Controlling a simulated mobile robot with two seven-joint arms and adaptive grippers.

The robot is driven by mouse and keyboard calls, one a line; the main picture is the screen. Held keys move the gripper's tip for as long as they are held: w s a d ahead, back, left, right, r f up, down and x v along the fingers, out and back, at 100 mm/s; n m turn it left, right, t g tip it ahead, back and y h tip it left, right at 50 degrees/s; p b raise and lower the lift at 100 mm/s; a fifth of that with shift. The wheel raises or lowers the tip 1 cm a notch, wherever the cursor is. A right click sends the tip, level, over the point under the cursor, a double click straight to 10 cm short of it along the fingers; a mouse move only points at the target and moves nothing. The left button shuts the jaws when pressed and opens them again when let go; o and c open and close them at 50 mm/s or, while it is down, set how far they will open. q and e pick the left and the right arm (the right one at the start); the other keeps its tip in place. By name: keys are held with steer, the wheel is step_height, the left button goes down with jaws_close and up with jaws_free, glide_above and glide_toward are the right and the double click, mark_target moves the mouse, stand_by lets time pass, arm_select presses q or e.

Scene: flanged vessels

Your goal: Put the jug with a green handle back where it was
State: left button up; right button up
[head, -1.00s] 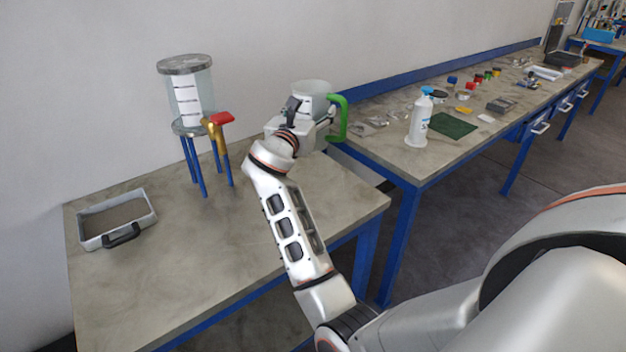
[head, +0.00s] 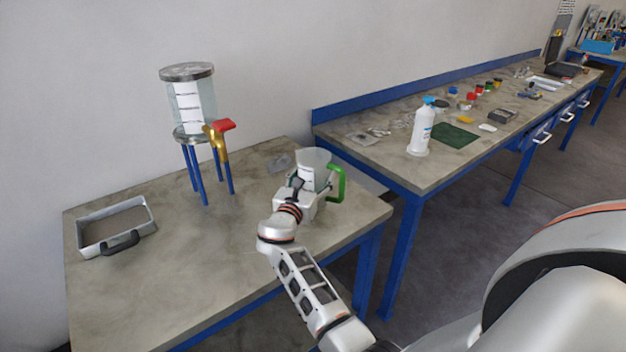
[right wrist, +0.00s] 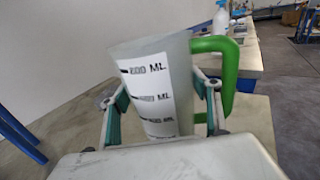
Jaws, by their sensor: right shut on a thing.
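The jug (head: 316,168) is a clear cup with a white measuring label and a green handle (head: 339,184) on its right side. My right gripper (head: 308,188) is shut around its body, near the right end of the near table. In the right wrist view the two fingers (right wrist: 162,112) press on either side of the jug (right wrist: 150,85), with the green handle (right wrist: 228,70) at the right. The jug looks upright or slightly tilted. Its base is hidden behind the gripper, so I cannot tell whether it touches the table. My left gripper is not in view.
A flanged vessel (head: 190,105) with a brass tap and red lever stands on blue legs at the back of the table (head: 180,270). A grey tray (head: 117,226) lies at the left. The second bench (head: 390,155) holds a spray bottle (head: 421,130) and a green mat. The table's middle is clear.

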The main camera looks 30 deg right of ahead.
steer(key=shift+f, duration=0.35)
steer(key=shift+f, duration=0.2)
steer(key=o, duration=1.5)
